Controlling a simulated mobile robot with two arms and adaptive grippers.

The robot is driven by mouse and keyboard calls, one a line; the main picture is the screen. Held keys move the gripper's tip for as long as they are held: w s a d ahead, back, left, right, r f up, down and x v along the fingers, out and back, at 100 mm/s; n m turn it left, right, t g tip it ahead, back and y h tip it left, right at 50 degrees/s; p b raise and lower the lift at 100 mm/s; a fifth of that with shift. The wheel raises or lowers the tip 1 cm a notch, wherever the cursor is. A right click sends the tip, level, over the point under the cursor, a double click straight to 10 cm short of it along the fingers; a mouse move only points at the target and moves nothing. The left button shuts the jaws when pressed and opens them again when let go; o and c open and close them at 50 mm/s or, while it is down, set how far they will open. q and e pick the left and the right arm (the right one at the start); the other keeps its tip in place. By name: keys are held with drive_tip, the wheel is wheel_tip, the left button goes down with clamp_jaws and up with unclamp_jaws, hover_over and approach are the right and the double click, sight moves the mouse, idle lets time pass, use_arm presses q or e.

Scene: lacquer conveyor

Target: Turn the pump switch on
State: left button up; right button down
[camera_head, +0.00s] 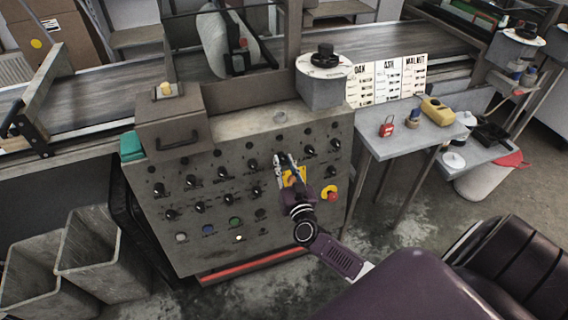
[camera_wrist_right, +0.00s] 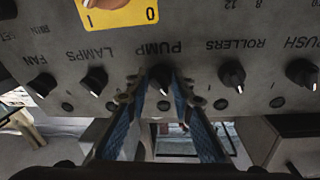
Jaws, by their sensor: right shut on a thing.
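A grey control panel (camera_head: 205,225) with rows of black knobs stands in the head view. In the right wrist view, which shows the panel upside down, the black pump switch (camera_wrist_right: 160,78) sits beside the word PUMP, between the lamps knob (camera_wrist_right: 94,81) and the rollers knob (camera_wrist_right: 232,76). My right gripper (camera_head: 285,160) is at the upper knob row and covers the pump switch in the head view. Its two fingers (camera_wrist_right: 161,97) are on either side of the switch, shut on it. The switch's pointer direction is hard to read. My left gripper is out of view.
A yellow plate (camera_wrist_right: 118,12) marked 0 and I is close to the fingers. A red and yellow button (camera_head: 329,193) is right of my arm. A side table (camera_head: 385,145) holds a red padlock (camera_head: 387,126). A conveyor (camera_head: 380,42) runs behind the panel.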

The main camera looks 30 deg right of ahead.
drive_tip(key=shift+m, duration=0.3)
drive_tip(key=shift+m+p, duration=0.3)
drive_tip(key=shift+p, duration=0.1)
drive_tip(key=m+p, duration=0.1)
drive_tip(key=m, duration=0.1)
drive_tip(key=m+g+h+p, duration=0.1)
drive_tip(key=m, duration=0.1)
drive_tip(key=shift+a+r, duration=0.2)
drive_tip(key=m+g+p, duration=0.1)
drive_tip(key=m+p, duration=0.1)
drive_tip(key=m, duration=0.3)
drive_tip(key=shift+w+p, duration=0.1)
drive_tip(key=shift+p, duration=0.3)
drive_tip(key=shift+m+g+p, duration=0.3)
drive_tip(key=shift+m+p, duration=0.25)
drive_tip(key=shift+m, duration=0.75)
drive_tip(key=c, duration=1.7)
unclamp_jaws()
